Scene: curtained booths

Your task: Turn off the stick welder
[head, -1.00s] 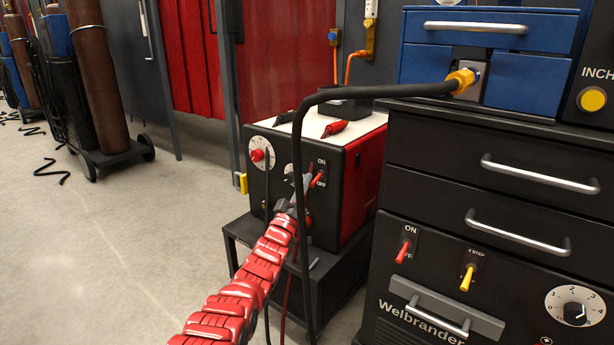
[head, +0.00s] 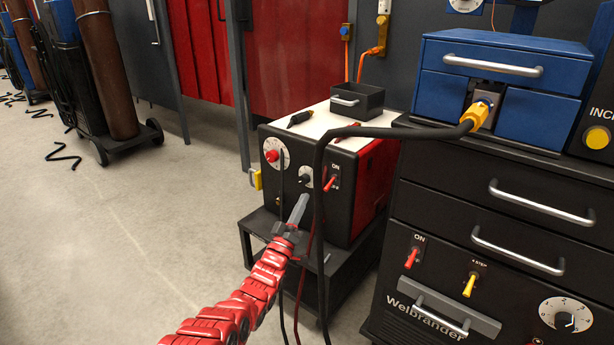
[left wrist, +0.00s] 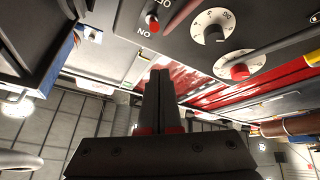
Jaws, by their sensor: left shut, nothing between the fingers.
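The stick welder (head: 280,187) is a black and red box with a white top, on a low black stand. Its front has a red-tipped ON/OFF switch (head: 329,184), partly behind a black cable, and two dials. The left wrist view shows this switch (left wrist: 152,21) upside down beside its ON label; I cannot tell surely which way the lever leans. My left gripper (head: 302,200) is shut and empty in front of the welder's face, below and left of the switch and apart from it. Its closed fingers (left wrist: 160,75) also show in the left wrist view. My right gripper is out of view.
A black drawer cabinet (head: 470,210) with its own ON/OFF switch (head: 412,257) stands right of the welder. A thick black cable (head: 400,132) hangs from its blue box past the welder's front. Gas cylinders (head: 102,70) stand on a cart at left.

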